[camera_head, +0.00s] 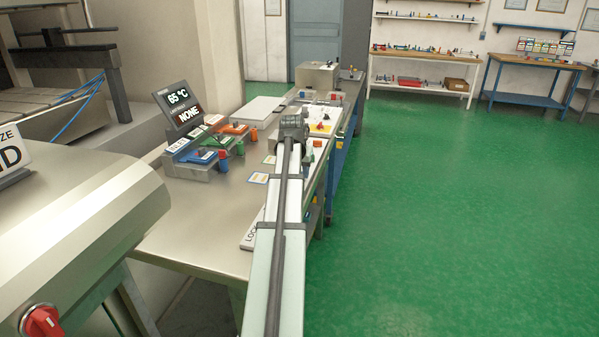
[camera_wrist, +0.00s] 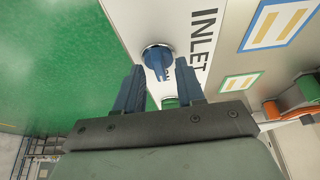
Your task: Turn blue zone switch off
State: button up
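In the wrist view, a round blue switch knob (camera_wrist: 157,60) sits on a white panel (camera_wrist: 120,12) beside the word INLET. Its raised blue grip points down the picture, toward small lettering that I cannot read fully. My gripper (camera_wrist: 160,66) is open, with one fingertip on each side of the knob's lower part; I cannot tell whether they touch it. A green knob (camera_wrist: 170,102) shows partly between the fingers. In the head view, my arm reaches along the bench and my gripper (camera_head: 305,148) is mostly hidden behind the wrist; the blue switch cannot be made out there.
A display (camera_head: 178,104) reads 65 °C and NONE. Below it are blue, green and orange pieces with upright cylinders, including a blue one (camera_head: 222,164). Cards lie on the metal bench (camera_head: 190,225). The green floor (camera_head: 450,210) right of the bench is clear.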

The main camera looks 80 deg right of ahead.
jog(key=shift+f, duration=0.2)
jog(key=shift+c, duration=0.4)
grip_shut()
